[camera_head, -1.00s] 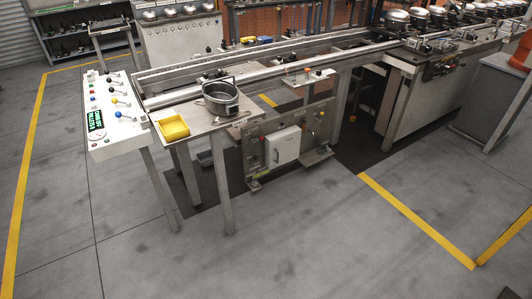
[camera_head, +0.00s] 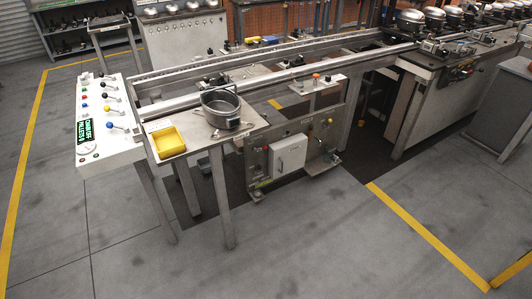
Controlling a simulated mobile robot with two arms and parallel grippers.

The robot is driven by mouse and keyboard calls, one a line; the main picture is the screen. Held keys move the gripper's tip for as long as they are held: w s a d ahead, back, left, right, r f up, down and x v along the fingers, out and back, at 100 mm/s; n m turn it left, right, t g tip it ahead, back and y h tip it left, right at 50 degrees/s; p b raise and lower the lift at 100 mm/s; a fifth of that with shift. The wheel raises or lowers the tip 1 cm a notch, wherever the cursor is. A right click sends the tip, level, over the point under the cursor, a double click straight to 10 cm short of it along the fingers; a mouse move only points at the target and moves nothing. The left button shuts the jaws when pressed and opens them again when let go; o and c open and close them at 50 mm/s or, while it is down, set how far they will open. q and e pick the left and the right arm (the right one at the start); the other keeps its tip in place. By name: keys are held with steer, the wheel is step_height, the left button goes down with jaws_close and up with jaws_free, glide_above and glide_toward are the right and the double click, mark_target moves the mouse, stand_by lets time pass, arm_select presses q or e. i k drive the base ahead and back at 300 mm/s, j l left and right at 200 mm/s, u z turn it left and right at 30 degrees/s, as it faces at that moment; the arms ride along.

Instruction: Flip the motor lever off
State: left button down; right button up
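A white control panel (camera_head: 103,125) stands at the left end of the conveyor line on a grey leg. I cannot read which lever is the motor lever, nor tell on from off. Neither of my grippers is in view.
A small table (camera_head: 203,136) beside the panel holds a yellow tray (camera_head: 167,142) and a metal pot (camera_head: 221,108). A conveyor (camera_head: 290,72) runs back to the right towards a bench with compressors (camera_head: 411,18). The grey floor (camera_head: 90,230) in front is open, with yellow lines (camera_head: 425,233).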

mark_target(265, 147)
steer(key=i+l, duration=0.6)
steer(key=i, duration=0.15)
steer(key=i+l, duration=1.2)
steer(key=i, duration=0.25)
